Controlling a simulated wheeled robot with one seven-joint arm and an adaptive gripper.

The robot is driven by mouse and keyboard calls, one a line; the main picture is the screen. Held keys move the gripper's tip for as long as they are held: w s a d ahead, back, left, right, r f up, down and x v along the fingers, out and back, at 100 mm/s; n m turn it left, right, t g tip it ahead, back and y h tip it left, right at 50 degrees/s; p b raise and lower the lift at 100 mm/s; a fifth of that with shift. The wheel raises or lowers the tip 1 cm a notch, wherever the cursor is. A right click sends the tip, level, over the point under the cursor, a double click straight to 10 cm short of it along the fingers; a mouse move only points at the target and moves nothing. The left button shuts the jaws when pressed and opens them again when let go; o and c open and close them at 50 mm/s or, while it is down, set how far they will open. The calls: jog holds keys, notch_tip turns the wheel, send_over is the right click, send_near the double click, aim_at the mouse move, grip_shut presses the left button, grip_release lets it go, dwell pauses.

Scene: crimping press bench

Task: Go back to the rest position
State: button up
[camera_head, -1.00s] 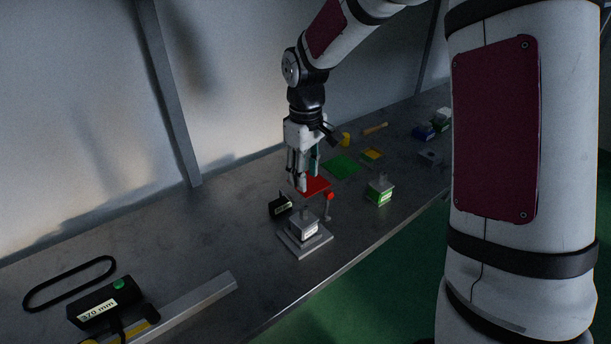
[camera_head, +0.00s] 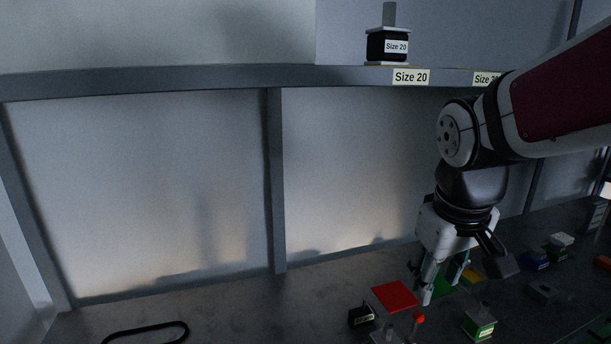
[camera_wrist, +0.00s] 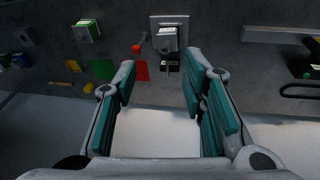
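My gripper (camera_head: 446,282) hangs from the arm above the bench at the right of the head view. In the wrist view my gripper (camera_wrist: 158,95) shows its teal-padded fingers spread wide, with nothing between them. Below and beyond the fingers is the bench (camera_head: 240,303). A red plate (camera_head: 396,296) lies on the bench just left of the gripper in the head view.
A black "Size 20" die (camera_head: 388,46) stands on the shelf (camera_head: 180,82) above. On the bench are a small black block (camera_head: 361,316), a green-labelled die (camera_head: 479,324), a red-knobbed lever (camera_head: 418,319) and a black belt (camera_head: 145,333). The bench left of the red plate is mostly clear.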

jog(key=s+r+m+t+y, duration=0.1)
jog(key=s+r+m+t, duration=0.1)
jog(key=s, duration=0.9)
jog(key=shift+s+a+r+m+t, duration=0.25)
jog(key=shift+s+m+t, duration=0.1)
jog(key=shift+m, duration=0.15)
dwell(0.3)
